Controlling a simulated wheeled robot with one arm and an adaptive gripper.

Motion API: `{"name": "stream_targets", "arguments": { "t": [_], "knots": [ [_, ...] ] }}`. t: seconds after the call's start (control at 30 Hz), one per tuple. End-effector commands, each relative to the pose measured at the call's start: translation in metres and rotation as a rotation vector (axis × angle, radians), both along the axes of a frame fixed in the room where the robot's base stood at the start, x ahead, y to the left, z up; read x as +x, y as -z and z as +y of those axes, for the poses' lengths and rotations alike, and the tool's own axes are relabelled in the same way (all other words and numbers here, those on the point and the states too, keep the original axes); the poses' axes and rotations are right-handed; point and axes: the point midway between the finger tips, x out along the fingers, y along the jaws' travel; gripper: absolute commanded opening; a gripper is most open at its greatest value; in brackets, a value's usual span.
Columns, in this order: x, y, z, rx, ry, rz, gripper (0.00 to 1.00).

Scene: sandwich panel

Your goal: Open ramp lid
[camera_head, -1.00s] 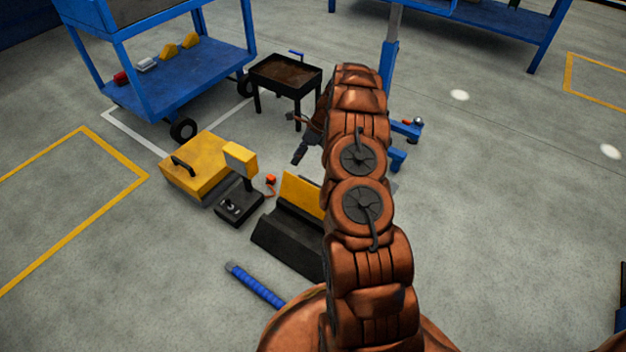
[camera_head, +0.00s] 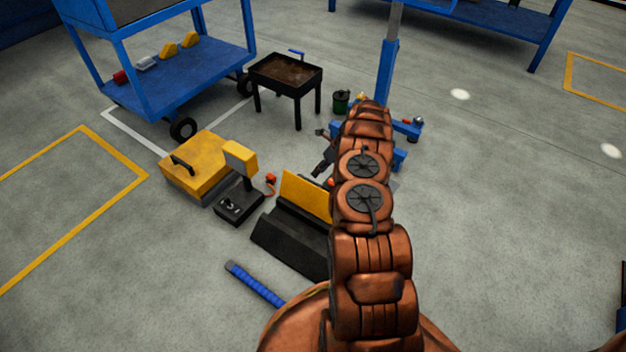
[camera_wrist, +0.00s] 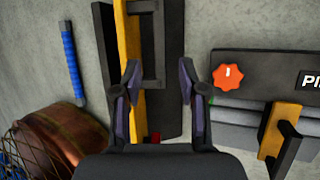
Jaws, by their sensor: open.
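In the head view a black wedge-shaped ramp (camera_head: 288,243) with a yellow upright panel (camera_head: 306,194) stands on the floor, partly hidden by my arm. The wrist view looks down on a yellow strip (camera_wrist: 128,45) with a dark plate (camera_wrist: 172,40) and a dark frame-like handle (camera_wrist: 148,80) beside it. I cannot tell which part is the lid. My gripper (camera_wrist: 158,66) is open above these, its fingers apart on either side of the handle in the picture, with no grasp visible. In the head view it is mostly hidden behind my arm.
A yellow case (camera_head: 205,160) and a small black unit with a yellow head (camera_head: 240,158) stand left of the ramp. A blue-handled tool (camera_head: 255,284) lies in front. A black box with an orange knob (camera_wrist: 228,77) is right in the wrist view. Blue lift legs (camera_head: 405,128) stand behind.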

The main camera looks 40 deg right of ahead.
Motion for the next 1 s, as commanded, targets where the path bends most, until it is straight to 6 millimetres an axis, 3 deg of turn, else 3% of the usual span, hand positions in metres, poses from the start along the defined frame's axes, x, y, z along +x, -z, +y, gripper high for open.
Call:
{"name": "stream_targets", "arguments": {
  "t": [0.3, 0.67, 1.0],
  "knots": [
    [0.011, 0.040, 0.019, -0.002, 0.001, -0.001, 0.42],
    [0.014, 0.046, 0.024, -0.001, 0.001, -0.002, 0.42],
    [0.014, 0.046, 0.024, -0.001, 0.001, -0.001, 0.07]
  ]
}}
